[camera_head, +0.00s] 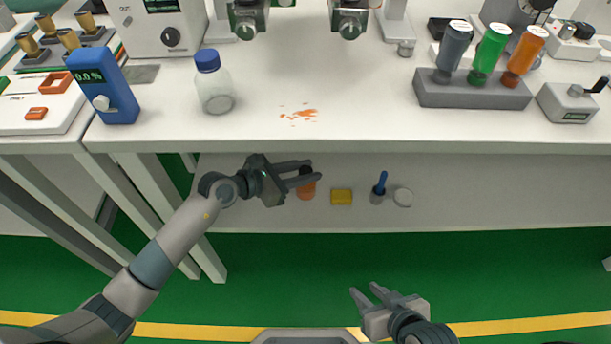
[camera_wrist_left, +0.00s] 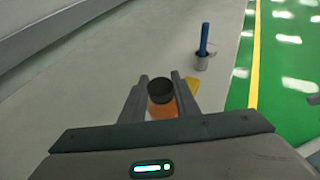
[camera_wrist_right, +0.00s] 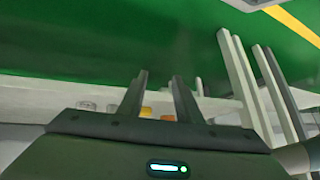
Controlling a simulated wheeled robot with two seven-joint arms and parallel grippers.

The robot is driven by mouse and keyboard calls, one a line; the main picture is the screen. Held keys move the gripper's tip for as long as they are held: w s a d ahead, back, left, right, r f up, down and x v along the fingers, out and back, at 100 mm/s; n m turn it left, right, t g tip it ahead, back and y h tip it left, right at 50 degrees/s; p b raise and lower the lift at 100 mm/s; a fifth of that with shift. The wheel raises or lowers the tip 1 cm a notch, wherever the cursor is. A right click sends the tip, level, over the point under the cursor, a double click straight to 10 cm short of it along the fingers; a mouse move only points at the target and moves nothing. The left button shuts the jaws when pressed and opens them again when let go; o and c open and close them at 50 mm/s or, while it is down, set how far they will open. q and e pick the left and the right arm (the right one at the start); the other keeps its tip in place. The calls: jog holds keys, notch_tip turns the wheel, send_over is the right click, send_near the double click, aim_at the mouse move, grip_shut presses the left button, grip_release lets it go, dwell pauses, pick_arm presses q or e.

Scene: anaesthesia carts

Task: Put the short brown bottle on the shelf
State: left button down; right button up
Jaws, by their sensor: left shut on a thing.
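The short brown bottle (camera_head: 306,190), orange-brown with a black cap, is on the lower shelf (camera_head: 260,219) under the bench. My left gripper (camera_head: 306,177) is shut on it, with one finger on each side. In the left wrist view, the bottle's black cap (camera_wrist_left: 160,91) shows between the fingers (camera_wrist_left: 161,95). I cannot tell whether its base touches the shelf. My right gripper (camera_head: 366,294) is open and empty over the green floor, in front of and below the shelf. The right wrist view shows its two fingers (camera_wrist_right: 158,85) apart.
On the lower shelf, right of the bottle, are a yellow block (camera_head: 341,197), a holder with a blue-handled tool (camera_head: 379,185) and a round white container (camera_head: 403,196). The benchtop (camera_head: 340,100) overhangs the shelf. It carries a blue-capped jar (camera_head: 214,88) and an orange spill (camera_head: 299,114).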

pick_arm(q)
notch_tip(320, 180, down, 2)
pick_arm(e)
jog(key=shift+w+a+r, duration=0.15)
jog(key=shift+a+r, duration=0.1)
jog(key=shift+a, duration=0.2)
pick_arm(q)
jog(key=shift+f, duration=0.15)
jog(key=c, duration=1.4)
grip_release()
jog(key=shift+o, duration=0.2)
pick_arm(e)
jog(key=shift+t, duration=0.3)
pick_arm(q)
jog(key=shift+r, duration=0.2)
